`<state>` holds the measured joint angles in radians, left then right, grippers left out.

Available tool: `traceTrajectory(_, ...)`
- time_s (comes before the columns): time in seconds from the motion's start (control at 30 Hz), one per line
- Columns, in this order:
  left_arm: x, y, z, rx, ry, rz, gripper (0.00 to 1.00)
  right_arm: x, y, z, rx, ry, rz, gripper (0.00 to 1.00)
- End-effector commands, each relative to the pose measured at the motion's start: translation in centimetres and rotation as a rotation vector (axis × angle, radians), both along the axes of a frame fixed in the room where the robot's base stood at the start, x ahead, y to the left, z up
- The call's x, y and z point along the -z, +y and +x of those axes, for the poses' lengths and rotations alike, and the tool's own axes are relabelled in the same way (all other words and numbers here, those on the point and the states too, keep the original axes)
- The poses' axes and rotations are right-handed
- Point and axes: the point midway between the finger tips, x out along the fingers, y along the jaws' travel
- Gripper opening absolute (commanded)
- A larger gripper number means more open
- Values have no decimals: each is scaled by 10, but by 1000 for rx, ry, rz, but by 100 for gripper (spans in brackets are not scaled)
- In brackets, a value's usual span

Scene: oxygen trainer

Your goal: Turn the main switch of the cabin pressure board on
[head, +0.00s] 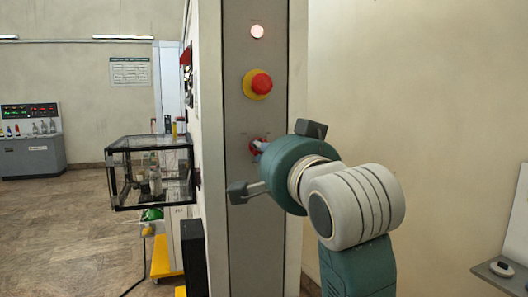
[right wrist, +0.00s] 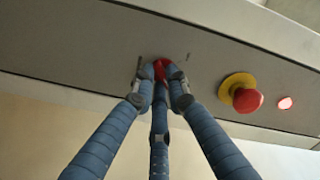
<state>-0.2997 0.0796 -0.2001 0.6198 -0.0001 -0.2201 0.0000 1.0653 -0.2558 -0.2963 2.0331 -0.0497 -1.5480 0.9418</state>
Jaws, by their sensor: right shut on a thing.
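The grey panel of the cabin pressure board (head: 230,60) stands upright in the middle of the head view. A small red switch (head: 255,148) sits on it below the mushroom button. In the right wrist view the red switch (right wrist: 163,69) shows between the tips of my blue-grey fingers. My right gripper (head: 261,145) is shut on this switch; it also shows in the right wrist view (right wrist: 160,82). The fingers hide much of the switch, so I cannot tell its angle. My left gripper is not in view.
A red mushroom button on a yellow base (head: 257,84) sits above the switch, with a lit pinkish lamp (head: 257,31) above it. A glass case (head: 150,172) stands left of the panel. A control desk (head: 32,140) stands far left. A bare wall is at right.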

Motion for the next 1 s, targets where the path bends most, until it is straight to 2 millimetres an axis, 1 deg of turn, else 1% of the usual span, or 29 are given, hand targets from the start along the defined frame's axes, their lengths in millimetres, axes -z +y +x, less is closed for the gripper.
traceTrajectory(0.17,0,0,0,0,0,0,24,0,-1,0,1,-1,0,0)
traceTrajectory(0.2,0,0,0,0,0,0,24,0,-1,0,1,-1,0,19)
traceTrajectory(0.27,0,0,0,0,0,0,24,0,-1,0,1,-1,0,31)
traceTrajectory(0.3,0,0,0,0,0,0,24,0,-1,0,1,-1,0,33)
traceTrajectory(0.57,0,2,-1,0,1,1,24,0,0,-1,1,-1,-1,33)
traceTrajectory(0.67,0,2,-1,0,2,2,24,-1,-2,-6,0,-3,0,33)
traceTrajectory(0.77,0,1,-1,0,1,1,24,-2,-6,-19,-1,-5,1,33)
traceTrajectory(1.0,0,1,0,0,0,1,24,-2,-22,-68,-1,-6,2,33)
